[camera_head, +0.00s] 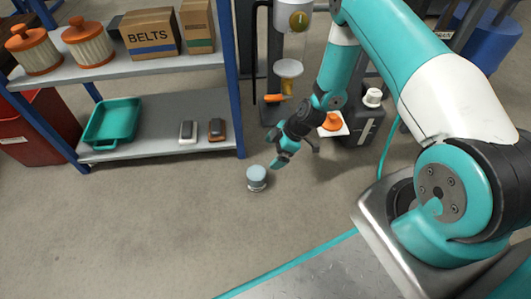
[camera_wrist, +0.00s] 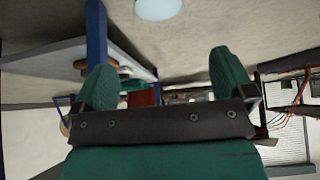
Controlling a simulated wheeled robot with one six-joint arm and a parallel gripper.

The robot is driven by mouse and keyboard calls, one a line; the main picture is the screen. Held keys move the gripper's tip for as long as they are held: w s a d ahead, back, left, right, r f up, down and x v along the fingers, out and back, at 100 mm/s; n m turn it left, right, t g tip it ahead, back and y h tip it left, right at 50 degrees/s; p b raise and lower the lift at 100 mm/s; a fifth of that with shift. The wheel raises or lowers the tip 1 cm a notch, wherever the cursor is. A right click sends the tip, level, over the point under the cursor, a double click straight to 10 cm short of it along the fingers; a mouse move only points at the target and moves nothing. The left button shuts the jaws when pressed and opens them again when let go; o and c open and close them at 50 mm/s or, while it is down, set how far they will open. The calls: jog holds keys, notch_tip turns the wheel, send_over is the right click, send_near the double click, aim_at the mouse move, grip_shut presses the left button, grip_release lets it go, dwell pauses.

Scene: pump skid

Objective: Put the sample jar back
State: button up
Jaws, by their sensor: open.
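The sample jar (camera_head: 257,178) is a small round jar with a pale blue-grey lid and a clear lower part. It stands upright on the bare floor in front of the shelf unit. A pale round shape that looks like its lid (camera_wrist: 158,8) is cut off by the top edge of the wrist view.
The shelf unit (camera_head: 165,146) at left holds a teal tray (camera_head: 112,122) and two small devices below, orange-capped filters and boxes above. Behind my gripper stand pump equipment (camera_head: 358,125) and an orange-handled valve (camera_head: 275,98). A teal hose (camera_head: 391,145) runs at right. Floor left of the jar is clear.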

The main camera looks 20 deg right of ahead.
jog(key=s+a+r+m, duration=0.1)
jog(key=a+r, duration=0.2)
jog(key=r, duration=0.6)
jog(key=s+a+r+m+g, duration=0.1)
jog(key=a+r, duration=0.1)
jog(key=r, duration=0.7)
jog(key=s+a+r+m, duration=0.1)
jog(key=a+r, duration=0.2)
jog(key=r, duration=0.6)
jog(key=s+a+r+m+h, duration=0.1)
jog(key=s+r+m, duration=0.1)
jog(key=s+r, duration=0.5)
jog(key=s+a+r+m+g+h, duration=0.1)
jog(key=s+r+m, duration=0.1)
jog(key=s+r, duration=0.5)
jog(key=s, duration=0.6)
jog(key=shift+a+r, duration=0.15)
jog(key=shift+r, duration=0.05)
